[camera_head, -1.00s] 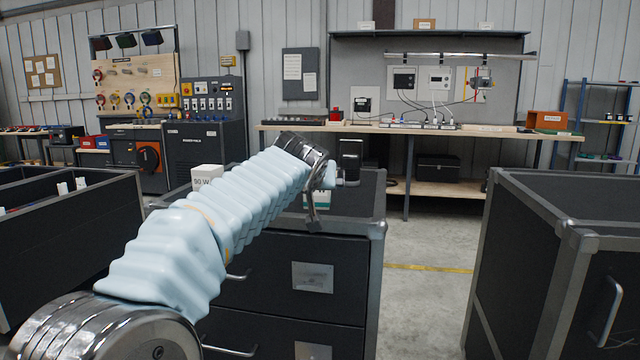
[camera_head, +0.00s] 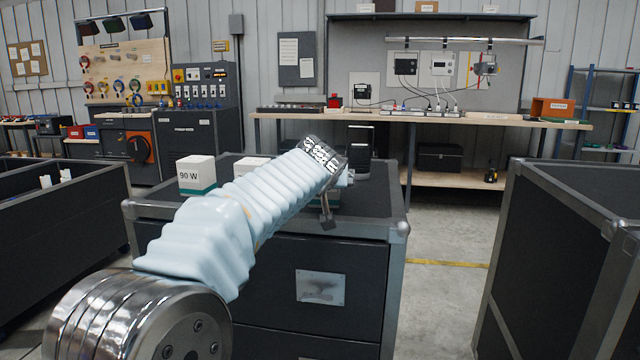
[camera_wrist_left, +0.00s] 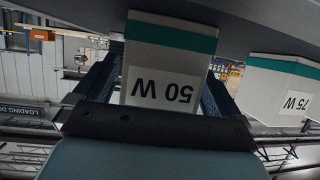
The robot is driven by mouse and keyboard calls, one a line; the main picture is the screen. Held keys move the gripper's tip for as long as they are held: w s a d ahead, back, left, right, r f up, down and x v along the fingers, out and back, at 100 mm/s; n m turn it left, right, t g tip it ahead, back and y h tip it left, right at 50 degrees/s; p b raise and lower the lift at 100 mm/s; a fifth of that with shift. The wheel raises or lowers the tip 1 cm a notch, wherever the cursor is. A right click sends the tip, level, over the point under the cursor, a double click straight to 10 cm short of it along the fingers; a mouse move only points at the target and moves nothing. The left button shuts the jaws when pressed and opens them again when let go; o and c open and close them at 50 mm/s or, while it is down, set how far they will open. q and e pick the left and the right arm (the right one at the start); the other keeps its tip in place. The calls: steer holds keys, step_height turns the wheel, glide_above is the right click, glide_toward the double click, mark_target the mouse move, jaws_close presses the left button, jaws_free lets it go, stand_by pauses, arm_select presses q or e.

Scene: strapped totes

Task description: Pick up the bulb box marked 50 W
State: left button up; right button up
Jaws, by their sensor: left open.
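The white bulb box marked 50 W (camera_wrist_left: 160,85), with a teal band, shows upside down in the left wrist view. It stands on the dark top of a drawer cabinet (camera_head: 375,222). My left gripper (camera_wrist_left: 160,65) is open, with one finger on each side of this box; I cannot tell whether either finger touches it. In the head view my left gripper (camera_head: 335,200) is over the cabinet top, and my arm hides most of the box there. A box marked 75 W (camera_wrist_left: 285,92) stands beside it in the wrist view. My right gripper is not in view.
A box marked 90 W (camera_head: 190,176) stands at the cabinet's left, with another white box (camera_head: 250,163) partly behind my arm. Dark totes stand at left (camera_head: 80,225) and right (camera_head: 570,210). A workbench (camera_head: 480,119) runs along the back; floor is clear between.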

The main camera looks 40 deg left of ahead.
arm_select(q)
steer(key=shift+w, duration=0.1)
steer(key=c, duration=1.1)
steer(key=shift+r, duration=0.1)
